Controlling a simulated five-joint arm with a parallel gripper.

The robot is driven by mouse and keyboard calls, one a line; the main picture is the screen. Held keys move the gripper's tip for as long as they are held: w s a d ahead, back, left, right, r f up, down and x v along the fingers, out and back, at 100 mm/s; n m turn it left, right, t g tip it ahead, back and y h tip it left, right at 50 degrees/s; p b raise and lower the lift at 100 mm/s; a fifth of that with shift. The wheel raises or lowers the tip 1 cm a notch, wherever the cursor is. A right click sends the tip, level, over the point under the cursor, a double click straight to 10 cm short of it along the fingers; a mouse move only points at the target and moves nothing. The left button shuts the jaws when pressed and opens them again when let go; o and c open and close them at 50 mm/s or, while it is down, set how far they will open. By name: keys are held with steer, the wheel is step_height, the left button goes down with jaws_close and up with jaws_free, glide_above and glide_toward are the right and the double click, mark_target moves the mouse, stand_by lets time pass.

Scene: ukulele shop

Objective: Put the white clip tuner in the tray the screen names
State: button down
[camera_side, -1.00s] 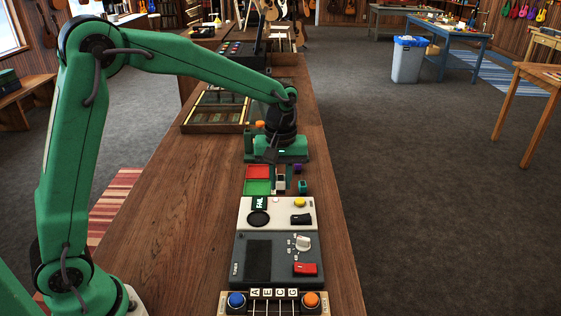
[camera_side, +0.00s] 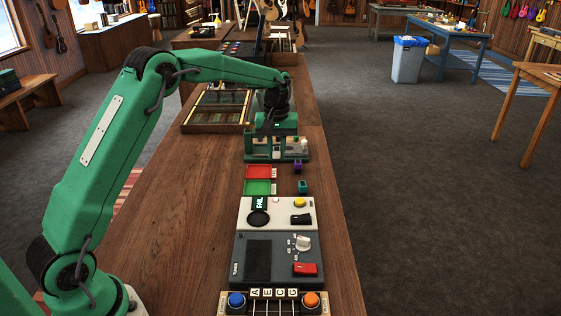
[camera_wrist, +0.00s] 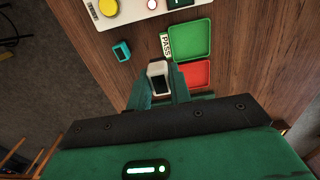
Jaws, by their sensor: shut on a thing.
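The white clip tuner (camera_wrist: 158,68) with a dark face is between my gripper's (camera_wrist: 159,78) fingers in the wrist view, and the gripper is shut on it. In the side view my gripper (camera_side: 278,142) is beyond the trays, in front of a green rack; the tuner is hard to make out there. The red tray (camera_side: 258,171) lies behind the green tray (camera_side: 257,188). The wrist view shows a PASS label (camera_wrist: 166,46) beside the green tray (camera_wrist: 191,40); the red tray's label is partly hidden. The tester's small screen (camera_side: 261,203) reads FAIL.
A purple block (camera_side: 297,166) and a teal block (camera_side: 302,187) stand right of the trays. The white tester (camera_side: 282,215) and a dark box (camera_side: 258,262) lie nearer. A compartmented case (camera_side: 214,125) sits behind left. The bench left of the trays is clear.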

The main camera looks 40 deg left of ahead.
glide_above(259, 173)
step_height(259, 173, down, 7)
steer(key=shift+a+f, duration=0.1)
stand_by(0.3)
steer(key=shift+f, duration=1.95)
steer(key=shift+f, duration=0.1)
steer(key=c, duration=1.3)
jaws_free()
steer(key=shift+r, duration=6.15)
